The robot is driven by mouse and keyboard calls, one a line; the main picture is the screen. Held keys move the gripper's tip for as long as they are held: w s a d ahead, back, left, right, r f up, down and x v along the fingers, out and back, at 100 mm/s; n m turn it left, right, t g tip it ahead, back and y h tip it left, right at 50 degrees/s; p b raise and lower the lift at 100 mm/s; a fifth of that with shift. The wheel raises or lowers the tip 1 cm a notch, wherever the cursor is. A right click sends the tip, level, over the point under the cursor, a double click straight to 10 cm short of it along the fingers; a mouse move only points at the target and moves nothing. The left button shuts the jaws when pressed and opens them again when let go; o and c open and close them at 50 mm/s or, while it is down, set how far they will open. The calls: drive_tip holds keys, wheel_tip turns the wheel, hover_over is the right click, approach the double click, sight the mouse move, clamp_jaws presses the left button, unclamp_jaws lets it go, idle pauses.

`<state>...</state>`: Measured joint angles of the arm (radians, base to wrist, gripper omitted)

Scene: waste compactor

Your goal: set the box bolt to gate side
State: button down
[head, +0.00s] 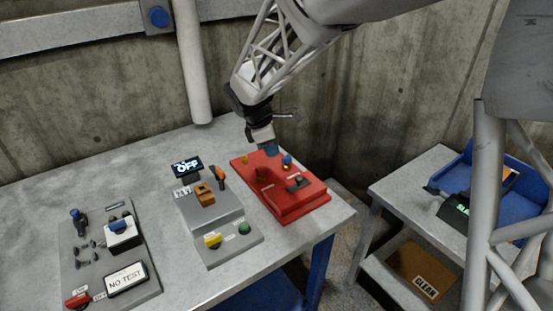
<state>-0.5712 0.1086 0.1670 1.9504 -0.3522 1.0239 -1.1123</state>
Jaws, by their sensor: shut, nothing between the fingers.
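A flat red box (300,204) lies at the right end of the grey table. My gripper (272,152) is shut and empty, pointing down over the back part of the red box. Whether it touches the box cannot be told. It hides part of the box's back edge.
Another panel (85,275) is farther left. A lower side table (405,190) bears a blue tray (480,160). Concrete wall behind.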

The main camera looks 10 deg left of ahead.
drive_tip(key=shift+s+a+r, duration=0.1)
drive_tip(key=shift+a+r, duration=0.1)
drive_tip(key=shift+r, duration=0.45)
drive_tip(key=shift+d, duration=0.1)
drive_tip(key=s+d+r+m+y, duration=0.1)
drive_tip(key=s+d+r+m, duration=0.25)
drive_tip(key=d, duration=0.35)
drive_tip(key=s+d+r+m, duration=0.2)
drive_tip(key=s+d+m, duration=0.25)
drive_tip(key=d, duration=0.25)
drive_tip(key=s+d+r+m+y, duration=0.1)
drive_tip(key=s+d+r+m, duration=0.15)
drive_tip(key=s+d, duration=0.4)
drive_tip(key=s+d+f+m+t+y, duration=0.1)
drive_tip(key=s+d+m, duration=1)
drive_tip(key=s, duration=0.5)
drive_tip(key=shift+s+d+f, duration=0.2)
drive_tip(key=shift+d+f, duration=0.05)
drive_tip(key=shift+d, duration=0.65)
drive_tip(key=shift+w, duration=0.1)
